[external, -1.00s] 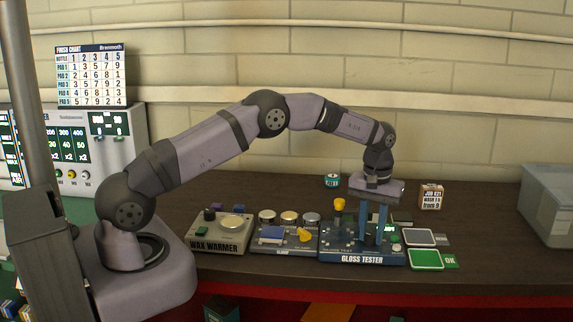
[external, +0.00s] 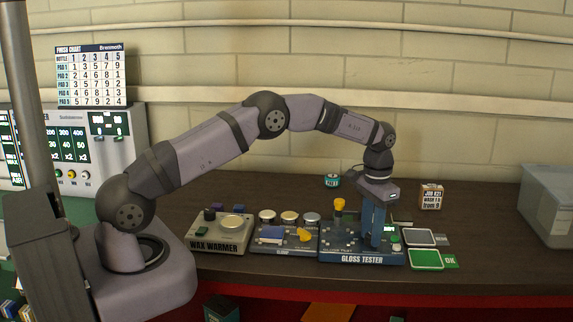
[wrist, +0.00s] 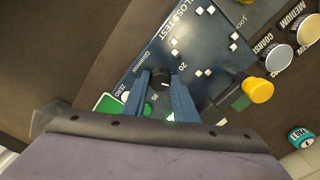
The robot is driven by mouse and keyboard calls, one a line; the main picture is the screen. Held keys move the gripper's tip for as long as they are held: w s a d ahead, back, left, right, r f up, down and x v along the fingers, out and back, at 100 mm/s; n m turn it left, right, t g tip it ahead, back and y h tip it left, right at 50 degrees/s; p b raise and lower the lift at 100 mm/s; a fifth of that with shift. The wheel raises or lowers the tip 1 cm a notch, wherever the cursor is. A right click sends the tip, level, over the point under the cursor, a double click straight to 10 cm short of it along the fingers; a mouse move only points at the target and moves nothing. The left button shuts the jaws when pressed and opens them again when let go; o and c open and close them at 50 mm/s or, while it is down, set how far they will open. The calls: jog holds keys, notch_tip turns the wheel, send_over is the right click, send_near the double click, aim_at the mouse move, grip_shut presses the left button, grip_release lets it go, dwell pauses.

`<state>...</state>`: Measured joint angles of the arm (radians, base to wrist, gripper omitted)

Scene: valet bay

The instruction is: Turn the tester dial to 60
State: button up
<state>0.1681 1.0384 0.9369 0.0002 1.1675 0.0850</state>
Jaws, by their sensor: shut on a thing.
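The gloss tester (external: 335,257) is a blue box on the bench, with a yellow-topped lever (external: 339,205) at its left. My gripper (external: 372,246) points straight down over the right part of the tester. In the wrist view, my gripper's fingertips (wrist: 162,79) are shut on the small dark dial (wrist: 160,80), one on each side. Its light pointer mark is too small to read surely.
The wax warmer (external: 219,236) and a unit with several round tins (external: 289,218) stand left of the tester. A grey pad (external: 419,237) and a green OK pad (external: 426,259) lie right. A small teal pot (external: 332,181) and a job block (external: 431,196) stand behind.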

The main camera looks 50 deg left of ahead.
jog(key=shift+r+m, duration=0.1)
jog(key=shift+m, duration=2.2)
jog(key=o, duration=1)
jog(key=shift+o, duration=0.2)
notch_tip(320, 180, up, 6)
jog(key=shift+r+b, duration=0.2)
jog(key=shift+b, duration=0.95)
jog(key=shift+r, duration=0.45)
